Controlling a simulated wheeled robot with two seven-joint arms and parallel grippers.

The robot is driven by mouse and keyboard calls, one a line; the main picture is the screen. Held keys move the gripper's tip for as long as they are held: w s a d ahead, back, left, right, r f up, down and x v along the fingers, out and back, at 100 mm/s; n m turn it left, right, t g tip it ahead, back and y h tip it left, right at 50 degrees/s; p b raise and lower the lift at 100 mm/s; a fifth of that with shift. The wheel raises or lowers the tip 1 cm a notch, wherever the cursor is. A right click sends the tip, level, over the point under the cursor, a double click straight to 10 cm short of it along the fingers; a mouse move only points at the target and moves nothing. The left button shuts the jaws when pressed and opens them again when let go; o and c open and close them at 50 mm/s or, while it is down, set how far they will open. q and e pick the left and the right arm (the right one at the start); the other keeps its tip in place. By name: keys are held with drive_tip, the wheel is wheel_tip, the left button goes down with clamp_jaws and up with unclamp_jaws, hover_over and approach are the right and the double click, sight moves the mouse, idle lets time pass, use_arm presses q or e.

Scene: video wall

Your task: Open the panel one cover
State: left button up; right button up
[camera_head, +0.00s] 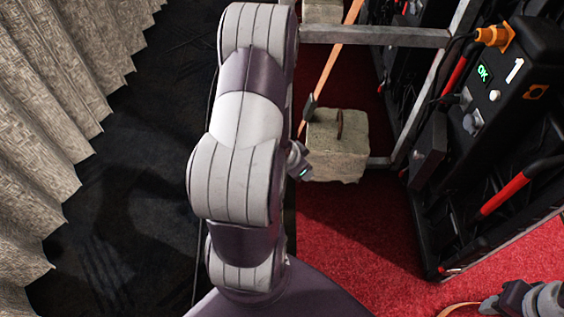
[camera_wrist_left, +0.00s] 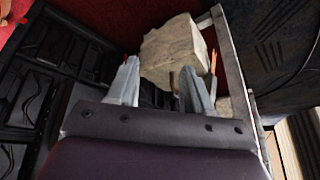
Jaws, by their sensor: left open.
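Panel one is a black case (camera_head: 530,95) marked with a white 1, at the right of the head view. It has a green OK light and several knobs. A dark flap (camera_head: 430,150) sits at its left side; I cannot tell whether this is the cover.
The pale block (camera_head: 337,145) with a dark handle stands on red carpet (camera_head: 350,240). A grey metal frame (camera_head: 425,90) runs beside panel one. A beige curtain (camera_head: 50,120) hangs at the left.

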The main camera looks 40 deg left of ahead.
use_arm(q)
drive_tip(key=shift+s+a+r+n+g+p, duration=0.15)
drive_tip(key=shift+s+r+n+g+p, duration=0.3)
drive_tip(key=shift+s+r, duration=0.7)
use_arm(e)
drive_tip(key=shift+s+r, duration=0.25)
drive_tip(key=shift+r, duration=0.65)
